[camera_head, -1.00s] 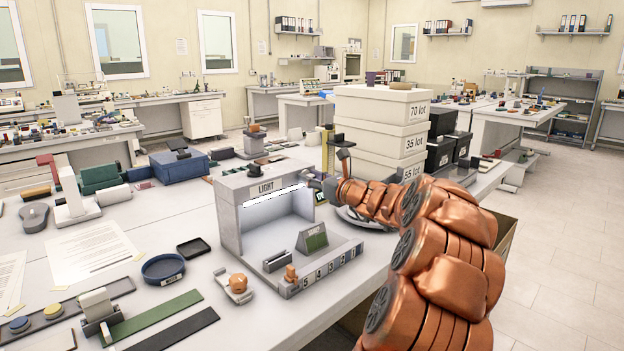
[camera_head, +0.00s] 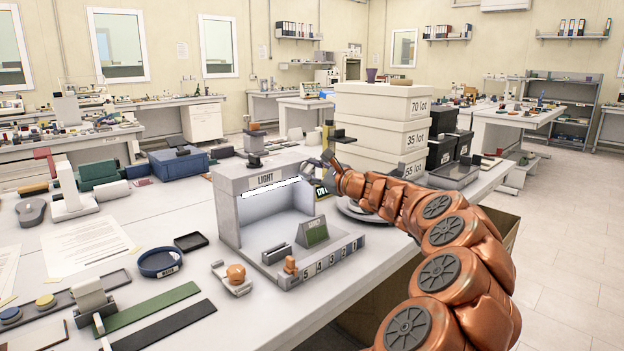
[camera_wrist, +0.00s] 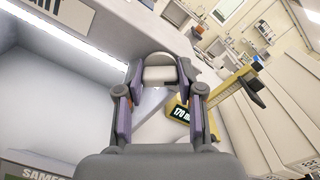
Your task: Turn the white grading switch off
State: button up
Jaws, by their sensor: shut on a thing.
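The grey booth marked LIGHT (camera_head: 229,213) stands on the table, its strip (camera_head: 272,190) lit. A dark knob (camera_head: 254,161) is on its top; I cannot tell whether this is the white grading switch. My gripper (camera_head: 328,162) is at the booth's upper right edge, away from that knob. In the wrist view my gripper (camera_wrist: 160,78) has its fingers some way apart around a pale rounded piece (camera_wrist: 159,74), on which it seems shut. I cannot make out what this piece is. The lit strip (camera_wrist: 65,35) runs to the left of the fingers.
A yellow stand (camera_head: 327,150) with a dark arm and a display (camera_wrist: 180,113) are close to the gripper's right. Stacked white lot boxes (camera_head: 375,135) stand behind.

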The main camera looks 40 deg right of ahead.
jog(key=n+b, duration=0.2)
jog(key=n, duration=0.1)
jog(key=shift+f, duration=0.2)
jog(key=n+b, duration=0.4)
jog(key=shift+a+f+b, duration=0.1)
jog(key=shift+f+b, duration=0.05)
jog(key=shift+b, duration=0.2)
jog(key=n+b, duration=0.3)
jog(key=shift+r+n, duration=0.2)
jog(key=shift+n, duration=0.2)
jog(key=o, duration=1.1)
jog(key=shift+o, duration=0.2)
jog(key=s, duration=1.2)
jog(key=shift+a, duration=0.15)
